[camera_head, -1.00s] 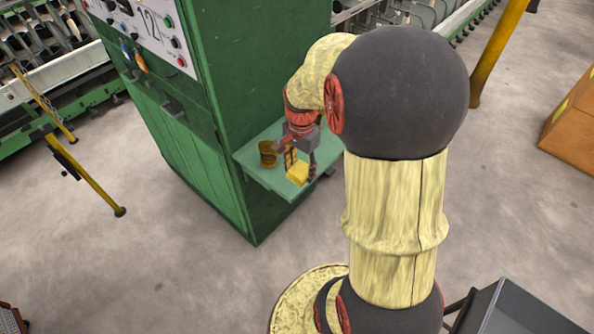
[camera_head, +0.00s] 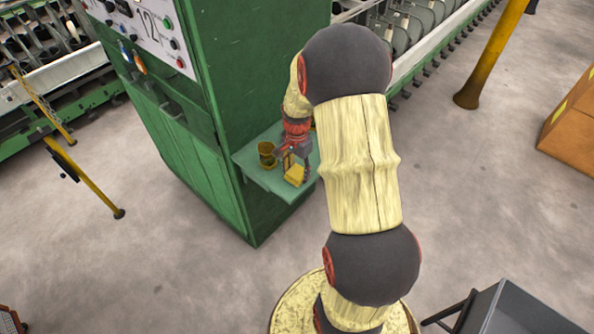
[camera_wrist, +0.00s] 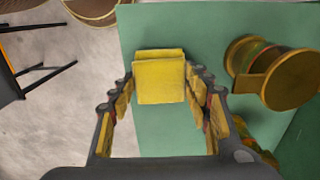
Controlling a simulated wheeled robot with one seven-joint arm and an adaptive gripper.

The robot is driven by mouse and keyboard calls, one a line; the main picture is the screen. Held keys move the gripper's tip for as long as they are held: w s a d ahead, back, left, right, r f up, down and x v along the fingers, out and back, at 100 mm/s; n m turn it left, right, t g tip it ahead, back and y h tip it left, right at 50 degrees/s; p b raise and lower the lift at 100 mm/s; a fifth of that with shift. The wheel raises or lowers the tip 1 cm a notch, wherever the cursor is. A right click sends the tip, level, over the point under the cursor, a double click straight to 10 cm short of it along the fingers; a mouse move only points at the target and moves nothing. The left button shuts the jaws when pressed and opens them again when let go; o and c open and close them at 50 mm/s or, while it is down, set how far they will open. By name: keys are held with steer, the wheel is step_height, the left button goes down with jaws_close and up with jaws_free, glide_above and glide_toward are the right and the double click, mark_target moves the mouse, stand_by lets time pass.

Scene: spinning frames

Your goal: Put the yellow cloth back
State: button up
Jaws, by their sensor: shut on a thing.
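The yellow cloth (camera_head: 294,175) is a small folded block at the green shelf (camera_head: 251,161) on the side of the green machine cabinet. In the wrist view the cloth (camera_wrist: 160,80) sits between the fingertips of my gripper (camera_wrist: 161,88), with one finger on each side. My gripper (camera_head: 293,160) is shut on it, low over the shelf. Whether the cloth touches the shelf is hard to tell. Its underside is hidden.
A brownish-yellow spool-like object (camera_wrist: 275,72) stands on the shelf to the right of the gripper in the wrist view; it also shows in the head view (camera_head: 267,154). The tall green cabinet (camera_head: 262,60) rises behind. A yellow post (camera_head: 490,55) stands to the right.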

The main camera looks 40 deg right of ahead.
steer(key=shift+f, duration=0.1)
steer(key=o, duration=1.2)
steer(key=shift+c, duration=0.2)
